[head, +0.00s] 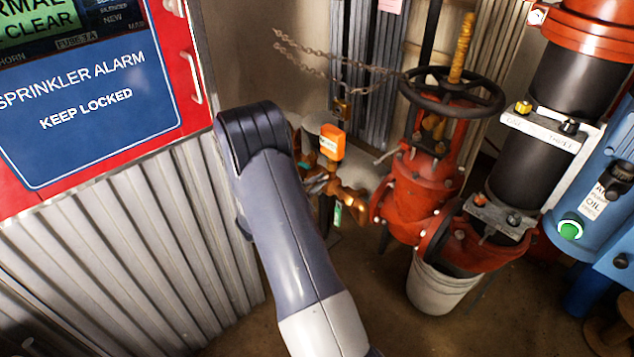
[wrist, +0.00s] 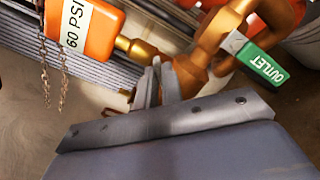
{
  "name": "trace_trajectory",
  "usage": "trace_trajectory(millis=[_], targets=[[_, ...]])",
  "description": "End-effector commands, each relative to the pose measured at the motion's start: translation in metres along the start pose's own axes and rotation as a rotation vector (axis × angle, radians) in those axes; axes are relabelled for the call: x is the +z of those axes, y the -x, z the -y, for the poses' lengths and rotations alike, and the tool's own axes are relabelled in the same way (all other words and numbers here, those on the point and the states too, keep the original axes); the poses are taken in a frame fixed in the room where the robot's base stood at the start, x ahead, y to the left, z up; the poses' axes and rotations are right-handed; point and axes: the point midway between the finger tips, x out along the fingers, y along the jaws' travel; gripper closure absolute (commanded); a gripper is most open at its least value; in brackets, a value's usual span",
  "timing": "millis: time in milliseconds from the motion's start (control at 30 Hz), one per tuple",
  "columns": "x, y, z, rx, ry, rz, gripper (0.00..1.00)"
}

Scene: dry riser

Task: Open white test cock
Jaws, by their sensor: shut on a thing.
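In the wrist view, my gripper (wrist: 162,88) has its grey fingers close together at brass pipework (wrist: 195,72). It is shut on a small part there, apparently the test cock's handle. The fingers hide most of that part, and I cannot make out its white colour or how far it is turned. In the head view, my arm hides most of my gripper (head: 316,184), which is at the brass fittings (head: 345,197) left of the red valve. An orange 60 PSI block (wrist: 82,22) is at upper left and a green OUTLET tag (wrist: 262,63) at right in the wrist view.
A red gate valve (head: 418,190) with a black handwheel (head: 450,92) stands right of my gripper, above a white bucket (head: 440,288). A chain (head: 330,58) hangs behind. A red alarm panel (head: 90,90) and corrugated metal (head: 130,260) are at left.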

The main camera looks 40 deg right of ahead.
Motion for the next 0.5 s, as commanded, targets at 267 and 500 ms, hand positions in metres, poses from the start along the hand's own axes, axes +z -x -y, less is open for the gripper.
trace_trajectory(millis=[267, 500], targets=[[0.0012, 0.0002, -0.0012, -0.002, 0.263, 0.001, 1.00], [0.0010, 0.0002, -0.0021, -0.002, 0.479, 0.001, 1.00]])
